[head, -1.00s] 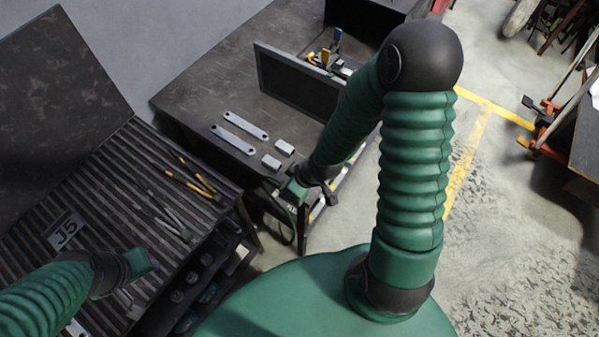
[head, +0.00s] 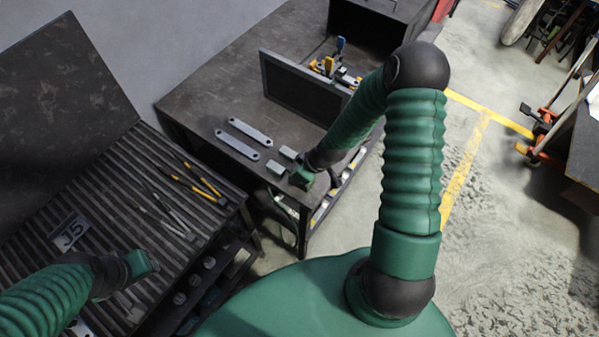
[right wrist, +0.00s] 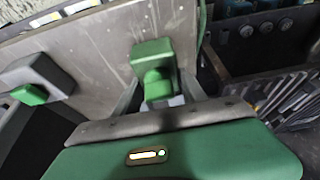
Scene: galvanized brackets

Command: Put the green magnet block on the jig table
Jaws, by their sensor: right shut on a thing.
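The green magnet block (right wrist: 153,58) shows in the right wrist view, with a green tab between the grey fingers of my right gripper (right wrist: 160,97). My right gripper is shut on it. In the head view my right gripper (head: 303,180) is at the near edge of the dark back table (head: 205,95), just right of two light grey blocks; the green block cannot be told apart there. I cannot tell whether it touches the tabletop. A slatted table (head: 130,190) with a J5 plate (head: 70,232) stands at left. My left gripper (head: 145,263) is over its near part; its jaws are unclear.
The two grey blocks (head: 275,167) (head: 290,153) and two flat brackets (head: 250,130) (head: 237,145) lie on the back table. A dark upright panel (head: 300,88) and coloured clamps (head: 335,65) are behind. Yellow-handled tools (head: 190,180) lie on the slats. A gap separates the tables.

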